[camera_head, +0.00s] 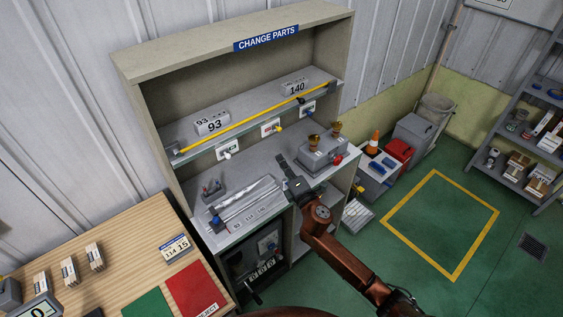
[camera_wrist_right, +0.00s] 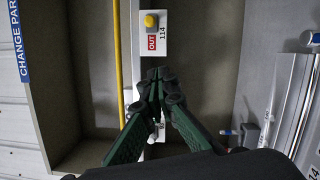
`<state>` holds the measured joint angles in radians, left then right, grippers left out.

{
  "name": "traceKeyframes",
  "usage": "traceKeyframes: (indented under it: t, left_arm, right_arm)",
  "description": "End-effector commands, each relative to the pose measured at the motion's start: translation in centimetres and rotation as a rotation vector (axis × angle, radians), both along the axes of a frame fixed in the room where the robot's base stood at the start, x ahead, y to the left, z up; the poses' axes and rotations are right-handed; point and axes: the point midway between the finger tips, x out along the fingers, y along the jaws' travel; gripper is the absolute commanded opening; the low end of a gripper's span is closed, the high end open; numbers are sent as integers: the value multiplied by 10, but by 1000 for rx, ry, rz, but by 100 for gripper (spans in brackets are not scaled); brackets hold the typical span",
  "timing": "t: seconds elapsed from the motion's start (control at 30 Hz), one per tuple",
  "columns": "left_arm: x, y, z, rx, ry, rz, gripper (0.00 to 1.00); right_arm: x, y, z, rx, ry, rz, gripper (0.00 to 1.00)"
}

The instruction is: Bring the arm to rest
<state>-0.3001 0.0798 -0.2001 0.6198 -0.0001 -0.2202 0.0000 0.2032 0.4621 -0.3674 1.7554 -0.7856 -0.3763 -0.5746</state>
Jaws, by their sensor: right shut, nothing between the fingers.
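My right arm (camera_head: 340,255), copper-brown, comes in from the lower right of the head view and reaches to the CHANGE PARTS cabinet. Its dark right gripper (camera_head: 282,161) is over the cabinet's counter, left of the grey box with two brass-coloured knobs (camera_head: 322,150). In the right wrist view the green and black fingers (camera_wrist_right: 158,80) meet at their tips, shut and empty. They point toward the strip with a yellow button (camera_wrist_right: 151,21) and a red OUT label marked 114. I cannot tell whether the gripper touches anything. My left gripper is not in view.
The cabinet (camera_head: 128,65) has a shelf with a yellow bar (camera_head: 250,120) along its front. Metal rails (camera_head: 245,203) lie on the counter left of the gripper. A wooden table (camera_head: 120,250) stands at the lower left. The yellow-outlined floor square (camera_head: 440,222) at the right is clear.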

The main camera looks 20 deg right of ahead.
Motion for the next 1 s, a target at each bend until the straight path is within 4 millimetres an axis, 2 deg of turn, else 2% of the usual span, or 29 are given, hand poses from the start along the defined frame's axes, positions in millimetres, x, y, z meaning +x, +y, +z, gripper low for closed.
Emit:
traceKeyframes:
  t: [0.5,0.63,0.77,0.87,0.9,0.97,1.0]
  left_arm:
    - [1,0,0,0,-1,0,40]
    - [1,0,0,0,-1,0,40]
    - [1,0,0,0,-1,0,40]
    - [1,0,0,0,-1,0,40]
    - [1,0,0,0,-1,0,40]
    - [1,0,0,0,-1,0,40]
    - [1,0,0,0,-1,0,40]
  right_arm:
    - [-1,-1,-1,5,2,-2,0]
    - [-14,-17,-16,103,50,-55,0]
    - [-53,-57,-59,350,176,-199,0]
    - [-99,-89,-105,583,302,-346,0]
    - [-120,-100,-123,668,352,-406,0]
    - [-153,-112,-149,791,426,-495,0]
    - [-176,-119,-166,869,474,-555,0]
